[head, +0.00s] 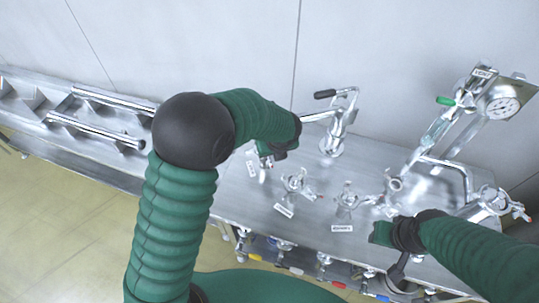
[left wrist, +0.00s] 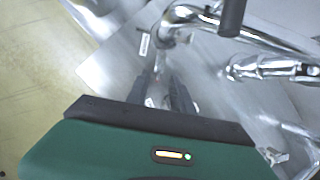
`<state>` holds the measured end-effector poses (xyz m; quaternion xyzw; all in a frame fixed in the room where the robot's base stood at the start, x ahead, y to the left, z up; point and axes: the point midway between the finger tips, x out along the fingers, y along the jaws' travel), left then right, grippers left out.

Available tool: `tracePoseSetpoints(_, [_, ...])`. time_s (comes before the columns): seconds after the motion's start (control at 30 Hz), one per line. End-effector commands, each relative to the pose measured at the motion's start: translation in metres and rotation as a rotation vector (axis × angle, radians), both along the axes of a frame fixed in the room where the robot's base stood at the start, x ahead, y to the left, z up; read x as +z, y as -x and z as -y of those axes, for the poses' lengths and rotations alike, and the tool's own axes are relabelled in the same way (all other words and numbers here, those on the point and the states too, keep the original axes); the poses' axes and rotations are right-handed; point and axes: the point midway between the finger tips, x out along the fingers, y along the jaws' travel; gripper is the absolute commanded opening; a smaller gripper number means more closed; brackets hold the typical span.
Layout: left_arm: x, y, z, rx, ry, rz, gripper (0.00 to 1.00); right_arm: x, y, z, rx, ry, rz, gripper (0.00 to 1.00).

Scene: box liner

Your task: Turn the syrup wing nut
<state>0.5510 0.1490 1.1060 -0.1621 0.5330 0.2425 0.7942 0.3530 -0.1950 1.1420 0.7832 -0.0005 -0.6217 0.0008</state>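Several silver valve fittings with wing-like tops stand on the steel counter, including one in the middle (head: 297,184) and one to its right (head: 347,198). White labels lie beside them, too small to read, so I cannot tell which is syrup. My left gripper (head: 265,163) points down at the leftmost fitting (head: 263,175), mostly hidden beneath it. In the left wrist view, the left gripper's dark fingers (left wrist: 161,92) are apart, with metal visible between them; contact is unclear. My right gripper (head: 384,233) is low at the counter's front right; its fingers are hidden.
A tap with a black handle (head: 333,130) stands behind the fittings. A pressure gauge (head: 503,106) and green-handled pipework (head: 446,101) stand at the right. Several coloured-tag valves hang below the counter's front edge. A metal rail trough (head: 100,120) runs left along the wall.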

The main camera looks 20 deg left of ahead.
Motion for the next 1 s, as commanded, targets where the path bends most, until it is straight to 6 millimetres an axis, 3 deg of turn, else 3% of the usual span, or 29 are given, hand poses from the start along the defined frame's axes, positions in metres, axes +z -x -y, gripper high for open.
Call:
tracePoseSetpoints(0.2, [-0.047, -0.014, -0.011, 0.000, -0.002, -0.001, 0.28, 0.007, 0.000, 0.000, 0.000, 0.000, 0.001, 0.36])
tracePoseSetpoints(0.37, [-0.066, -0.021, -0.015, 0.001, 0.001, 0.001, 0.28, 0.009, 0.000, 0.000, 0.000, 0.000, 0.001, 0.36])
tracePoseSetpoints(0.67, [-0.071, -0.024, -0.016, 0.002, 0.003, 0.003, 0.28, 0.008, 0.000, 0.000, 0.000, 0.000, 0.001, 0.36])
tracePoseSetpoints(0.9, [-0.070, -0.023, -0.016, 0.002, 0.002, 0.002, 0.00, 0.008, 0.000, 0.000, 0.000, 0.000, 0.001, 0.36])
tracePoseSetpoints(1.0, [-0.070, -0.023, -0.016, 0.002, 0.002, 0.002, 0.00, 0.008, 0.000, 0.000, 0.000, 0.000, 0.001, 0.36])
